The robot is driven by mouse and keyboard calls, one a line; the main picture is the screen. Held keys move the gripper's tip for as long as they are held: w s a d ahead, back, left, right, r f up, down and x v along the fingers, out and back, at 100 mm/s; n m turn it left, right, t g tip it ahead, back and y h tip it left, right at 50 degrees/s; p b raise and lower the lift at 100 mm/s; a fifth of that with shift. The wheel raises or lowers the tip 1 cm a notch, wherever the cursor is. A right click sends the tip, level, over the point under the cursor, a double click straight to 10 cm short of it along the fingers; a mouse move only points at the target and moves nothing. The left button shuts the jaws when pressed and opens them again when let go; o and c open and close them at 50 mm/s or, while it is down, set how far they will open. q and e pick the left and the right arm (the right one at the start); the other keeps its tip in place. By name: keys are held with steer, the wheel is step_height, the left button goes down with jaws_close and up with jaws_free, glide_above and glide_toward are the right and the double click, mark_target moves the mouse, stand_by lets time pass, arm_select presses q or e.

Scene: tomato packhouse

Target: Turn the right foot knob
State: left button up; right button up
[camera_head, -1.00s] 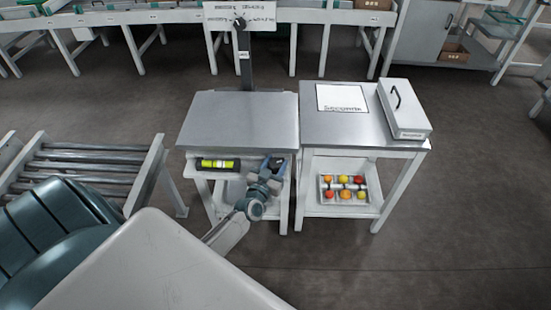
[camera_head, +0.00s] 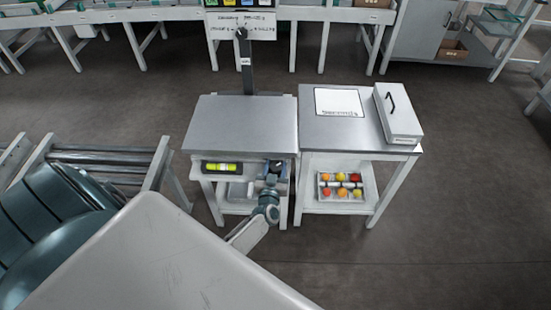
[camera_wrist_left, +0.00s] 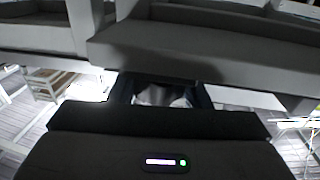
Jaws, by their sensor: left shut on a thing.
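The scale with a broad grey top (camera_head: 240,122) stands on a white stand at the centre of the head view. My left gripper (camera_head: 275,172) is at its front right corner, just below the top's edge. In the left wrist view, the two dark fingers (camera_wrist_left: 160,92) are shut on a pale, rounded piece (camera_wrist_left: 158,97) under the grey overhang. It appears to be the right foot knob, mostly hidden by the fingers and shadow. My right gripper is in neither view.
A spirit level (camera_head: 222,168) with a yellow-green vial sits at the scale's front left. A roller conveyor (camera_head: 110,158) stands left.

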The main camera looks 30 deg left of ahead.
arm_select(q)
steer(key=shift+w+a+r+n+y+p, duration=0.1)
steer(key=shift+w+r+n+y+p, duration=0.05)
steer(key=shift+r+n+y+p, duration=0.35)
steer(key=shift+f+n+g+y+p, duration=0.1)
steer(key=shift+n+g+y+p, duration=0.3)
steer(key=shift+g+y+p, duration=0.25)
steer(key=shift+n+g+y, duration=0.4)
steer(key=shift+g+y, duration=0.05)
steer(key=shift+y, duration=0.1)
steer(key=shift+f+n+g+y, duration=0.15)
steer(key=shift+n+g+y, duration=0.35)
steer(key=shift+y, duration=0.1)
steer(key=n+g+y, duration=0.2)
steer(key=shift+f+g+y, duration=0.15)
steer(key=shift+g+y, duration=0.15)
steer(key=shift+g, duration=0.1)
steer(key=shift+n+g+y+b, duration=0.8)
steer(key=shift+n+g+b, duration=0.1)
steer(key=shift+n+g, duration=0.55)
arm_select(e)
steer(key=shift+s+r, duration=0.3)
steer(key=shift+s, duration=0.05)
arm_select(q)
steer(key=shift+g, duration=0.35)
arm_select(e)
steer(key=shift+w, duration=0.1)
